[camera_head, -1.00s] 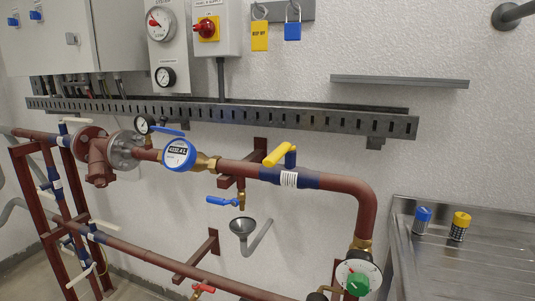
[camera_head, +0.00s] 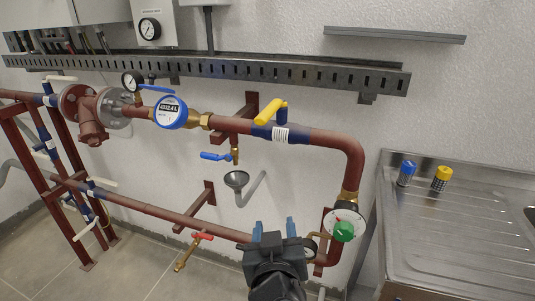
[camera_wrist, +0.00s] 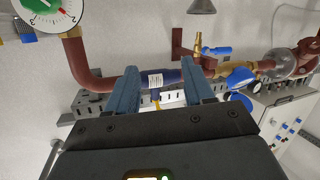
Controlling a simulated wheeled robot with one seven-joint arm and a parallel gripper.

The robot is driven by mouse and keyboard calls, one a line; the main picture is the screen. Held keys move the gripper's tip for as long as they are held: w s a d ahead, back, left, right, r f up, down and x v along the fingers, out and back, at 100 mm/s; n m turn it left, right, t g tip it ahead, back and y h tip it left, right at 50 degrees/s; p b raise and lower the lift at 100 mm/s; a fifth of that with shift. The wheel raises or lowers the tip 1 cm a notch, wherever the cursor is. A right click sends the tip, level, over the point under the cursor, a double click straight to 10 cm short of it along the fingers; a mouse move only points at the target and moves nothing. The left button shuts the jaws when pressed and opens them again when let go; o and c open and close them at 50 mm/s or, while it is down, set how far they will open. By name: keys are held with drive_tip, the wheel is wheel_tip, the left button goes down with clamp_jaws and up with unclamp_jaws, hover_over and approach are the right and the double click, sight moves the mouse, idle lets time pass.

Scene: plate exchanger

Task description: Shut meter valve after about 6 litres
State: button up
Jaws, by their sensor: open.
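The water meter (camera_head: 169,112) has a round white face in a blue ring; its small digits seem to read about 4332 L, but I cannot be sure. To its right on the red pipe is a valve (camera_head: 281,133) with a blue body, white label and yellow lever (camera_head: 269,112). The lever slants down and left from its stem, above the pipe. My gripper (camera_head: 273,230) is open and empty, below and apart from the valve. In the wrist view its blue fingers (camera_wrist: 161,92) frame the labelled valve body (camera_wrist: 154,79); the lever is mostly hidden there.
A blue-handled tap (camera_head: 217,156) hangs below the pipe above a grey funnel (camera_head: 237,180). A lower red pipe (camera_head: 180,218) runs behind. A steel sink top (camera_head: 450,230) stands at right.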

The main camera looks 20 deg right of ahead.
drive_tip(key=w+a+r+m+h, duration=0.1)
drive_tip(key=w+r+m+h, duration=0.1)
drive_tip(key=w+r, duration=0.45)
drive_tip(key=m+h+p, duration=0.1)
drive_tip(key=m+h, duration=0.3)
approach(267, 114)
drive_tip(key=w, duration=0.1)
drive_tip(key=w+d, duration=0.1)
drive_tip(key=w, duration=0.1)
drive_tip(key=w+d+f, duration=0.1)
drive_tip(key=shift+w+d, duration=0.1)
drive_tip(key=shift+w, duration=0.05)
drive_tip(key=shift+w+d+r, duration=0.1)
drive_tip(key=shift+w+d, duration=0.1)
drive_tip(key=shift+p+x, duration=1)
drive_tip(key=shift+x, duration=2.6)
drive_tip(key=shift+c, duration=0.5)
clamp_jaws()
